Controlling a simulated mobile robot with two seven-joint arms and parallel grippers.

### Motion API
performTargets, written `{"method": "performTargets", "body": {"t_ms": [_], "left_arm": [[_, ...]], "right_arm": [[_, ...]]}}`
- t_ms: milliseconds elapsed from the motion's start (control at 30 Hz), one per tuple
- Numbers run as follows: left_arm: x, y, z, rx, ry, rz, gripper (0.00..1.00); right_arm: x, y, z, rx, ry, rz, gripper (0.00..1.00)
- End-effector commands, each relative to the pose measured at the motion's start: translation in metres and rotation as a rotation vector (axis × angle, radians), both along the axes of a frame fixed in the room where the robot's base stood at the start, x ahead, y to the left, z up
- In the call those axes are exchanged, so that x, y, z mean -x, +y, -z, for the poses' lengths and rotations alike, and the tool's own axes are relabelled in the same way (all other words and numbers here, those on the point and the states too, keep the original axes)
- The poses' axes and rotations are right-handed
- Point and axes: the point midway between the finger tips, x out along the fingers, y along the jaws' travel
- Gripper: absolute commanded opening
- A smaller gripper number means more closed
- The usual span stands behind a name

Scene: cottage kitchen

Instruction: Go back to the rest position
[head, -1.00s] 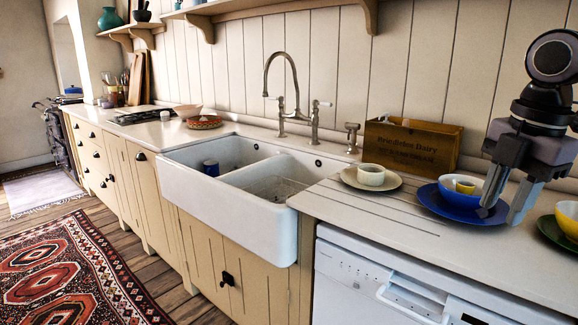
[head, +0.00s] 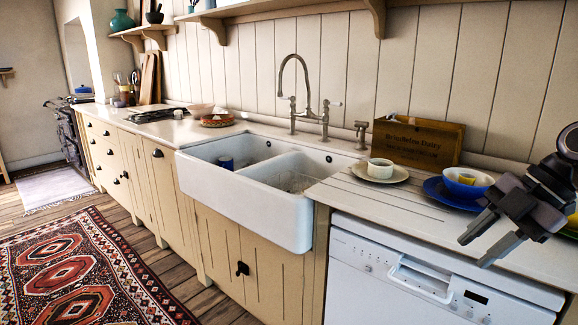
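My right gripper (head: 478,251) is at the right of the head view, tilted down to the left. Its two fingers are apart with nothing seen between them. It shows in front of the counter's front edge, over the top of the white dishwasher (head: 390,280). My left gripper is outside the view.
A cream cup (head: 380,169) stands on a saucer (head: 398,176) on the counter (head: 375,205). Behind it is a wooden crate (head: 418,143). The white double sink (head: 245,201) holds a blue mug (head: 226,163). A patterned rug (head: 75,270) lies on the floor at left.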

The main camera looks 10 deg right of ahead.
Motion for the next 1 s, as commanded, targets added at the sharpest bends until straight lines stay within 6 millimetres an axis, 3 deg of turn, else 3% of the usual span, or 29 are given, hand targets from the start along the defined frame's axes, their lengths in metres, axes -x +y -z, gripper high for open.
{"method": "performTargets", "body": {"t_ms": [200,500,767,1000], "left_arm": [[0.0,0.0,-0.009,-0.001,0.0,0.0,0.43],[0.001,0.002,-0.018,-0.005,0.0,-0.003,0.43],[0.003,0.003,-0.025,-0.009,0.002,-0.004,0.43],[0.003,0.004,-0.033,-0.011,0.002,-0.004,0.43]], "right_arm": [[-0.006,0.007,0.047,-0.325,-0.153,0.059,0.35],[-0.006,0.012,0.109,-0.627,-0.359,0.308,0.35],[0.009,0.019,0.173,-0.744,-0.453,0.632,0.35],[0.04,0.043,0.239,-0.746,-0.422,0.953,0.35]]}}
